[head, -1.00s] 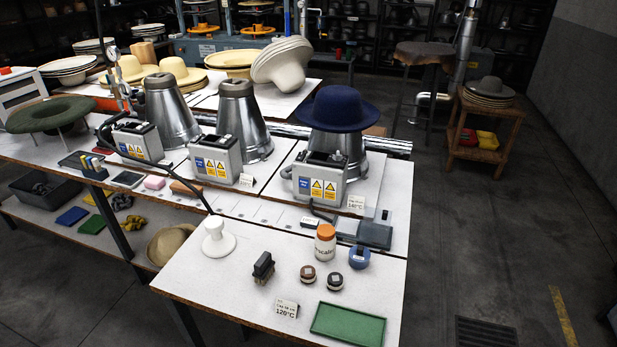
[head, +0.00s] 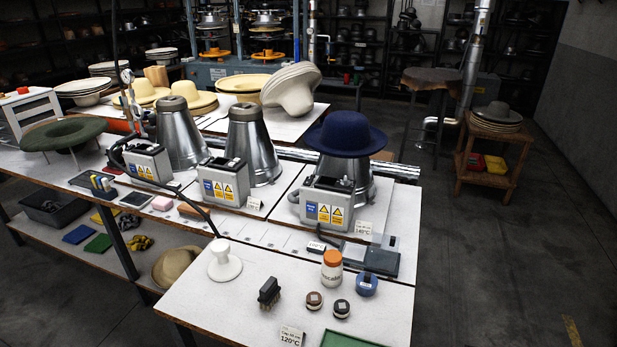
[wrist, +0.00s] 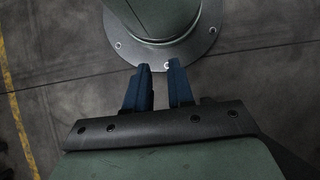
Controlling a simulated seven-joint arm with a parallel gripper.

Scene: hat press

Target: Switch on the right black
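Three metal heated cones stand in a row on the bench, each with a grey control box at its front. The right control box (head: 316,196) has blue and yellow labels and black parts on top, too small to tell the switch state. A navy felt hat (head: 345,134) sits on the right cone (head: 356,180). The middle box (head: 222,180) and left box (head: 148,163) look alike. My gripper (wrist: 159,68) shows only in the wrist view, its two blue fingers apart with nothing between them, over the floor and a round bolted base plate, away from the boxes.
The front table holds a white knob-shaped stand (head: 224,262), a black brush (head: 269,292), an orange-lidded jar (head: 332,271), a blue round tin (head: 366,284) and two small jars. A dark flat pad (head: 381,261) lies right of the right box. Black cables run beside the boxes.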

